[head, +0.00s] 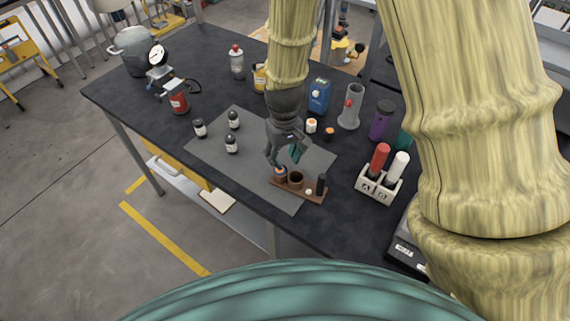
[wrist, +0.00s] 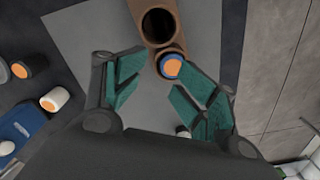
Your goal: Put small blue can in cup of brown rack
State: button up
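The brown rack (head: 312,195) lies near the front edge of the grey mat and has two round cups. The small blue can (wrist: 171,67), with an orange top, sits in the end cup (wrist: 160,60); it also shows in the head view (head: 280,171). The larger cup beside it (wrist: 159,25) looks empty and dark inside. My gripper (wrist: 163,75) points down just above the can's end of the rack. Its teal fingers are apart with nothing held between them. The right finger is close beside the can in the wrist view; I cannot tell whether they touch.
Several small dark bottles (head: 231,144) stand on the mat to the left. A white can (head: 311,126) and a dark one (head: 329,133), both orange-topped, stand behind. A blue box (head: 319,95) and a holder with red and white bottles (head: 379,186) are at the right.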

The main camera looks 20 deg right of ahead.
notch_tip(320, 180, up, 6)
jog(key=b, duration=0.1)
jog(key=shift+r+b, duration=0.2)
jog(key=shift+b, duration=0.15)
dwell(0.3)
